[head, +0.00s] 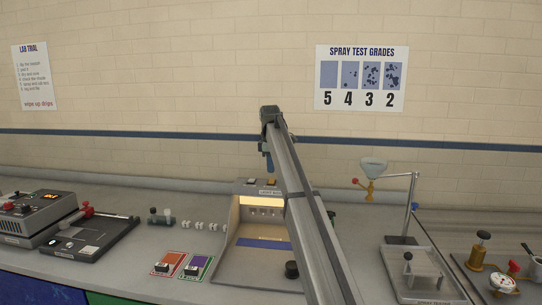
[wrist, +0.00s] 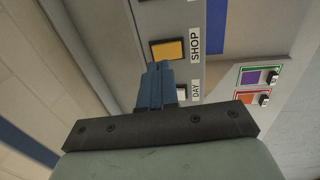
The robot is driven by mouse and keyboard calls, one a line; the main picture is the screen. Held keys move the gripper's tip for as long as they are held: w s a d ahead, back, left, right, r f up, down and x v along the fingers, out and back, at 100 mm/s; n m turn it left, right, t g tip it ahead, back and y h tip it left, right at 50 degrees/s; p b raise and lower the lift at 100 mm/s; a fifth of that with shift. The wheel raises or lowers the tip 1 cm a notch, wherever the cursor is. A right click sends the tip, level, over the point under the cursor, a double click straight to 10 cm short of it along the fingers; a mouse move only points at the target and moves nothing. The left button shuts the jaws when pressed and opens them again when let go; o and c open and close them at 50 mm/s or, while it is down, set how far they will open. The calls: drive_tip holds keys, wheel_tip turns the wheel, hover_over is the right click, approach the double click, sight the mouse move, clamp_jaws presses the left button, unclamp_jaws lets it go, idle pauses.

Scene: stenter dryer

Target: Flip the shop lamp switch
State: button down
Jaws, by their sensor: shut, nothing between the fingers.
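The shop lamp switch is an amber rocker (wrist: 168,49) beside the SHOP label (wrist: 194,45) in the wrist view. In the head view the amber rocker (head: 271,181) is on top of the light box (head: 222,262). My gripper (wrist: 160,66) is shut and empty, its blue fingers pointing at the panel. Their tips overlap the edge of the amber rocker in the wrist view; I cannot tell whether they touch it. In the head view my gripper (head: 269,168) is just above the switch panel. A pale DAY switch (wrist: 182,92) is partly hidden by my fingers.
A light comes from inside the box. Red and purple cards (head: 169,264) with small black-and-white blocks lie left of it. A stand with a funnel (head: 374,167) is at the right. A grey device (head: 35,209) stands far left. My arm covers the box's right side.

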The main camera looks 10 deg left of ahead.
sight(271, 180)
drive_tip(key=shift+w+f, duration=0.2)
drive_tip(key=shift+f, duration=1.4)
